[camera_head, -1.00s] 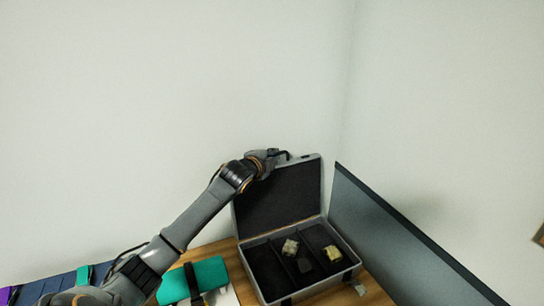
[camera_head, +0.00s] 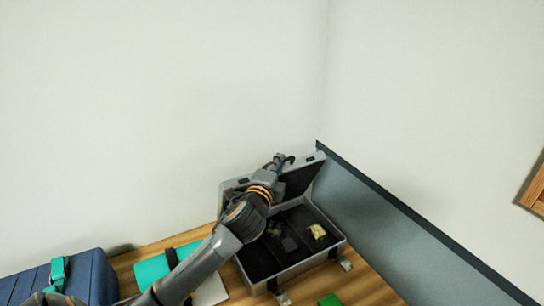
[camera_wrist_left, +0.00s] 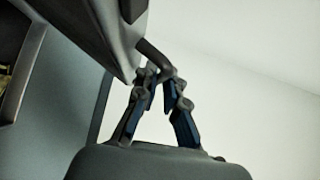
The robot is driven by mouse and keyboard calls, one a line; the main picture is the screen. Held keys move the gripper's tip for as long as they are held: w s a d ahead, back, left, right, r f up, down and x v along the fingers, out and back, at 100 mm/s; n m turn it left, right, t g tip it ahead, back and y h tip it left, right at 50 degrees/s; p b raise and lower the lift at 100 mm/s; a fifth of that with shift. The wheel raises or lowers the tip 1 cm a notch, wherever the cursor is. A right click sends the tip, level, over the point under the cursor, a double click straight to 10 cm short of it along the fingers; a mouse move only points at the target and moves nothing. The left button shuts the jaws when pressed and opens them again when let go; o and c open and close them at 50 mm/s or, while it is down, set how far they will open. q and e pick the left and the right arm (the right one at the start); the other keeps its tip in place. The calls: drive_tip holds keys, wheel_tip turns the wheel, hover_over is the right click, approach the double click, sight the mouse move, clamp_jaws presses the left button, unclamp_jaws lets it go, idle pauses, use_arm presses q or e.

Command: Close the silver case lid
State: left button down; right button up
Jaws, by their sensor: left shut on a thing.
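The silver case (camera_head: 252,282) is open on the wooden table, with black lining inside. Its lid (camera_head: 302,178) tilts forward over the back of the base, part way down. My left gripper (camera_head: 284,160) is at the lid's upper edge, and my forearm hides part of the lid and the case's left side. In the left wrist view the gripper (camera_wrist_left: 161,74) is shut on the handle (camera_wrist_left: 155,57) at the edge of the lid (camera_wrist_left: 85,25). My right gripper is not in view.
A yellowish block (camera_head: 318,231) and darker blocks lie inside the case. A dark grey panel (camera_head: 400,235) stands close on the right. A teal strapped bundle (camera_head: 152,270) and a blue case (camera_head: 92,272) are on the left. A green item (camera_head: 330,300) lies in front.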

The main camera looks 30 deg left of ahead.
use_arm(q)
drive_tip(key=shift+s+d+f, duration=0.15)
drive_tip(key=shift+d+f, duration=0.1)
drive_tip(key=shift+f, duration=0.05)
drive_tip(key=c, duration=1.7)
unclamp_jaws()
drive_tip(key=shift+a, duration=0.1)
drive_tip(key=v, duration=1.2)
